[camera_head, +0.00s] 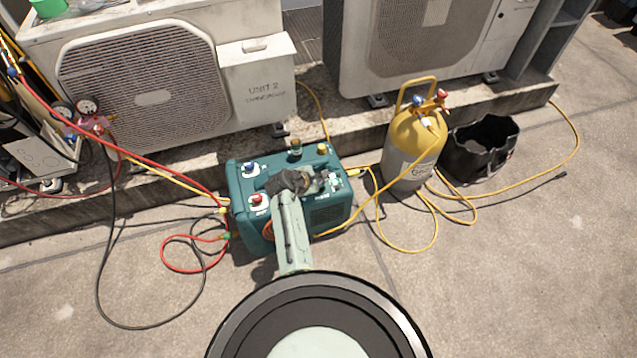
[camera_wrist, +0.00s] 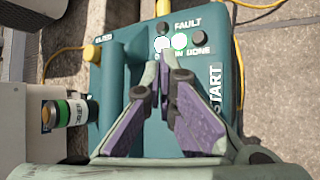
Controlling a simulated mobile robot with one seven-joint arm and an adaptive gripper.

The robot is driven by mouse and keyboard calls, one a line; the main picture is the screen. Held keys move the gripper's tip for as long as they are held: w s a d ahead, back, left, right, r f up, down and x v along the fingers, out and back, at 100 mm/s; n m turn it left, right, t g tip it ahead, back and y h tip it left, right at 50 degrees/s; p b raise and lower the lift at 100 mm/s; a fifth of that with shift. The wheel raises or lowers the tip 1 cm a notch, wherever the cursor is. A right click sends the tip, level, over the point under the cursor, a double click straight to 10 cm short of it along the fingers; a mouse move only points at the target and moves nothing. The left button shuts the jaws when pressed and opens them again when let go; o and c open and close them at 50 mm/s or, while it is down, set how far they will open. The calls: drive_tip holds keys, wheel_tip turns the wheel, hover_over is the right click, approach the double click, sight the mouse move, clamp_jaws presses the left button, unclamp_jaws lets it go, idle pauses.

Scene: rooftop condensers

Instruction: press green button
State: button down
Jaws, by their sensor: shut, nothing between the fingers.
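A teal machine (camera_head: 250,222) stands on the ground in front of the condensers. It fills much of the wrist view (camera_wrist: 112,80), with the labels FAULT, DONE and START readable. I cannot tell whether either is the green button. No other green button shows clearly; my fingers cover part of the panel beside the START label. My gripper (camera_wrist: 162,74) is shut and empty over the panel, its tips just short of the lights. Contact cannot be told.
A yellow-topped grey cylinder (camera_head: 407,150) and a black bucket (camera_head: 482,150) stand right of the machine. Yellow hoses (camera_head: 430,247) and red hoses (camera_head: 165,258) lie around it. Condenser units (camera_head: 145,85) stand behind. The front concrete is mostly clear.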

drive_tip(key=shift+f+b, duration=0.5)
drive_tip(key=shift+f, duration=0.35)
idle(0.7)
idle(0.4)
drive_tip(key=shift+r+p, duration=1.3)
drive_tip(key=shift+p, duration=0.05)
wheel_tip(320, 180, up, 5)
drive_tip(key=p, duration=0.5)
